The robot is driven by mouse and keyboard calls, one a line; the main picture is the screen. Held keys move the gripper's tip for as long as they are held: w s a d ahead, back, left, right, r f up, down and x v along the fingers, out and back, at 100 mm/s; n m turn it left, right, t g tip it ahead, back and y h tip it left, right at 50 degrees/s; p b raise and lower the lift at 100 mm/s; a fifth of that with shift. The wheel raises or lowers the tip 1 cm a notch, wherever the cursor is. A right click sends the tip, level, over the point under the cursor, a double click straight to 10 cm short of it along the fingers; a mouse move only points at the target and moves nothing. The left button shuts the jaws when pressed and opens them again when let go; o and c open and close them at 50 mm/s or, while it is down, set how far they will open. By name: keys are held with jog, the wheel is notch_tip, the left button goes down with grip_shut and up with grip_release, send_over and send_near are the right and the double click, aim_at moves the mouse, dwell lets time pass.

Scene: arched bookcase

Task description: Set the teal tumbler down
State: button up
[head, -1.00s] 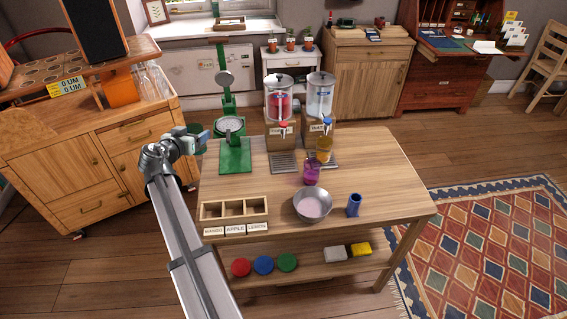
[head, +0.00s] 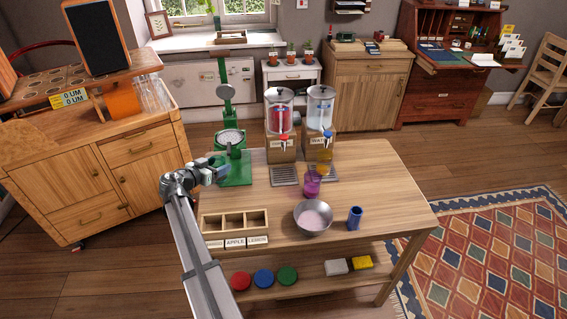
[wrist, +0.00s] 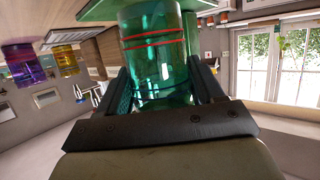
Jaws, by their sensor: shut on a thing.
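My gripper (wrist: 152,95) is shut on the teal tumbler (wrist: 155,60), a clear teal cup with red lines around it. The wrist view is turned over, with the tabletop at its top. There the tumbler's lower end is close to a green plate (wrist: 100,10); I cannot tell whether they touch. In the head view my gripper (head: 220,168) is at the table's left rear, beside the green stand (head: 236,180) with a white round plate. The tumbler is hard to make out there.
Two drink dispensers (head: 280,120) stand right of the green stand. A purple cup (head: 312,187), a metal bowl (head: 303,226), a blue cup (head: 354,218) and a wooden divided box (head: 236,212) are on the table (head: 390,190). The table's right side is clear.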

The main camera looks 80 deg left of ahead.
jog(key=w, duration=1.9)
jog(key=shift+w+a, duration=0.3)
jog(key=shift+a, duration=0.1)
jog(key=w, duration=0.4)
jog(key=shift+a+f, duration=0.1)
jog(key=shift+f, duration=0.65)
jog(key=o, duration=1.2)
jog(key=shift+f, duration=0.1)
jog(key=shift+c, duration=0.2)
